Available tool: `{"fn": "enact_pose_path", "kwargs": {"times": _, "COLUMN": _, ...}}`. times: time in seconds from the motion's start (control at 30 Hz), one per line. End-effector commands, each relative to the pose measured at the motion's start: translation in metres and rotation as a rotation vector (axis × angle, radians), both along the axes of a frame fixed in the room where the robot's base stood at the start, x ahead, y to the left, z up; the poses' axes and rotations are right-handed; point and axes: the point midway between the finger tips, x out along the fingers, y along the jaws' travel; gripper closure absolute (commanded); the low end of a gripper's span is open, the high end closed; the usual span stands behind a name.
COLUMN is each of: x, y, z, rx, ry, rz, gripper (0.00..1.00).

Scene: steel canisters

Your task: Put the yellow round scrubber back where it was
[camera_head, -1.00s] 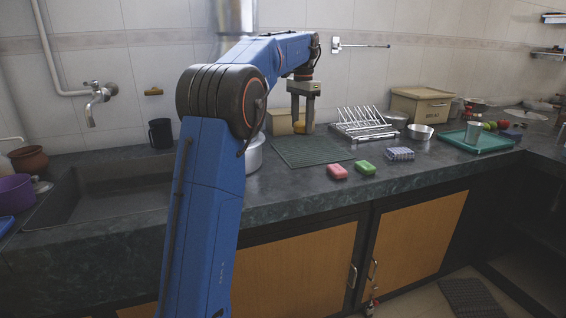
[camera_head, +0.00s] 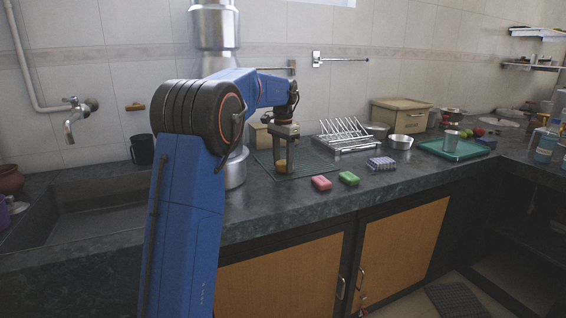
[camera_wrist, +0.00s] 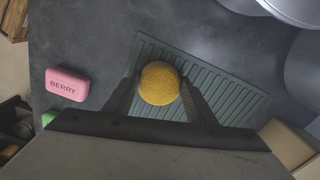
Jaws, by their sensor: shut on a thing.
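The yellow round scrubber (camera_wrist: 159,83) is between the two fingers of my gripper (camera_wrist: 158,90) in the wrist view. In the head view my gripper (camera_head: 283,165) points down over the green ribbed mat (camera_head: 312,172), with the yellow scrubber (camera_head: 281,164) partly hidden by a finger. The gripper is shut on the scrubber. The mat also shows behind the scrubber in the wrist view (camera_wrist: 228,100). I cannot tell the exact height of the scrubber over the mat.
A pink soap (camera_head: 321,183) marked BERRY, a green soap (camera_head: 349,178) and a purple-white block (camera_head: 381,163) lie along the counter's front. A wire dish rack (camera_head: 345,135) stands behind right of the mat. A steel pot (camera_head: 236,170) is at its left.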

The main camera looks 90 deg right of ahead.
Motion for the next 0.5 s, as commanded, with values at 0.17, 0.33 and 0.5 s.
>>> {"fn": "enact_pose_path", "kwargs": {"times": 0.17, "x": 0.0, "y": -0.0001, "z": 0.0005, "rx": -0.001, "ry": 0.0, "rz": 0.0, "gripper": 0.67}}
{"fn": "enact_pose_path", "kwargs": {"times": 0.33, "x": 0.0, "y": -0.0001, "z": -0.0022, "rx": 0.0, "ry": 0.0, "rz": 0.0, "gripper": 0.47}}
{"fn": "enact_pose_path", "kwargs": {"times": 0.5, "x": 0.0, "y": -0.0001, "z": -0.0018, "rx": -0.001, "ry": 0.001, "rz": 0.0, "gripper": 0.31}}
